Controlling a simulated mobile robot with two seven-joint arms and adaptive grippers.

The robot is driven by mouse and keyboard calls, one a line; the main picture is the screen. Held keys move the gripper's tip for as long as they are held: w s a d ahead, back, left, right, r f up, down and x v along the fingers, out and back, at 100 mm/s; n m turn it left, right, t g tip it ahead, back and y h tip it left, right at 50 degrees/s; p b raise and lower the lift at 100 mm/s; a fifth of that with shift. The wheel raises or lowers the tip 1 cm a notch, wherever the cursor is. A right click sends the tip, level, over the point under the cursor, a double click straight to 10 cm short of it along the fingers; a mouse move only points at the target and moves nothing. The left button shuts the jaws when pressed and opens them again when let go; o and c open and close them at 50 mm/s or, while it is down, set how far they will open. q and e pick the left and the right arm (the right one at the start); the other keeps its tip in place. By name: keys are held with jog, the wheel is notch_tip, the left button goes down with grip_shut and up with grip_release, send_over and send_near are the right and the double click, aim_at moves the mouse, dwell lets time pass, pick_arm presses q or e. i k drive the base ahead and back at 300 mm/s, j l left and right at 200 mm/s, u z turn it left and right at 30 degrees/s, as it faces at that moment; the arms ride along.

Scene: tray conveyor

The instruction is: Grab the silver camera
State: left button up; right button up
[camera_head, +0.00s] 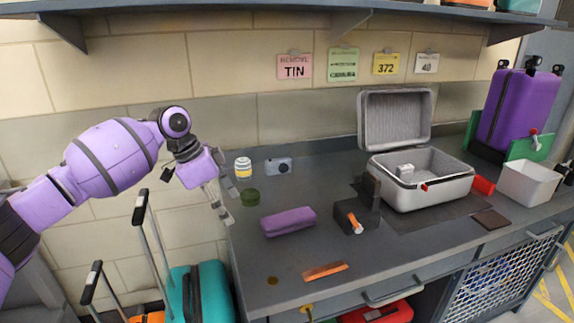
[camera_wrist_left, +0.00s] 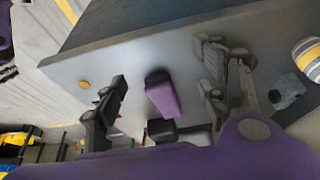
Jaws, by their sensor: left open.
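The silver camera (camera_head: 279,165) stands on the grey counter near the back wall, right of a yellow-and-white tin (camera_head: 243,167). A grey boxy thing at the right of the left wrist view (camera_wrist_left: 288,91) looks like the same camera, partly beside a finger. My left gripper (camera_head: 227,203) is open and empty at the counter's left edge, left of the camera and apart from it. In the left wrist view its fingers spread wide, with a purple case (camera_wrist_left: 163,94) seen beyond them.
A shelf (camera_head: 250,17) hangs above. The front left counter is mostly clear.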

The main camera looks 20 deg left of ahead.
aim_at(282, 165)
jog(key=i, duration=1.1)
